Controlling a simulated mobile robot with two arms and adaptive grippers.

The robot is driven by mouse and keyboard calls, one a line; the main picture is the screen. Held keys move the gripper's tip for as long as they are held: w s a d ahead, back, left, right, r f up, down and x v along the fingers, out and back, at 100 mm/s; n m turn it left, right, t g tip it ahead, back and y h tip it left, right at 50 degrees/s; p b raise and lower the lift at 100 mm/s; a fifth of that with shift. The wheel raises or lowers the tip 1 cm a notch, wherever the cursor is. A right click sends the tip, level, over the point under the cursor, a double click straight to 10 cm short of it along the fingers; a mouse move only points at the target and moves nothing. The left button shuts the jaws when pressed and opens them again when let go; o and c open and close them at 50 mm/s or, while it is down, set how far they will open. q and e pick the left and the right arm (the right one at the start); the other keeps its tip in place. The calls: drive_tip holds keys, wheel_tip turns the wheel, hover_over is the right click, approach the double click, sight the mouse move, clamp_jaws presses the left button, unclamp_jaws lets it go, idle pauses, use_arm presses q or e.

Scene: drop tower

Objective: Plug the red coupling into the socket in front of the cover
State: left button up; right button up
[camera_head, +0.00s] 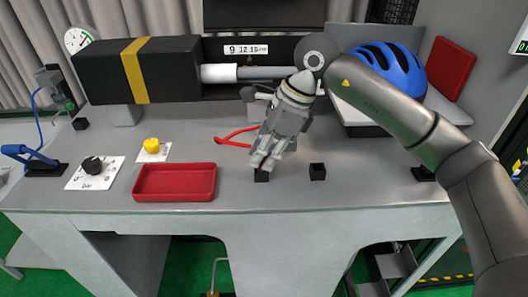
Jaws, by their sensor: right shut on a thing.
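My right gripper (266,164) points down over the front middle of the bench, its arm coming in from the right. It is shut; its fingers hide what they hold. A red hose (236,135) loops on the bench and runs to behind this gripper, so the held thing appears to be the red coupling. A small black block (261,177) like a socket lies right under the fingertips; I cannot tell whether they touch. A similar black block (318,172) stands free to its right. My left gripper is not in view. Which part is the cover is unclear.
A red tray (174,198) lies at the front left, near a yellow knob (151,145) and a black knob (93,165). A blue coupling (28,157) is at far left. A black box with yellow band (137,70) and a blue helmet (393,68) stand behind.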

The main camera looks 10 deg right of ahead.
drive_tip(key=shift+f+b, duration=0.2)
drive_tip(key=shift+b, duration=0.2)
drive_tip(key=o, duration=0.9)
drive_tip(key=shift+c, duration=0.2)
drive_tip(key=w+v, duration=0.1)
drive_tip(key=v, duration=1.1)
drive_tip(key=shift+s, duration=0.45)
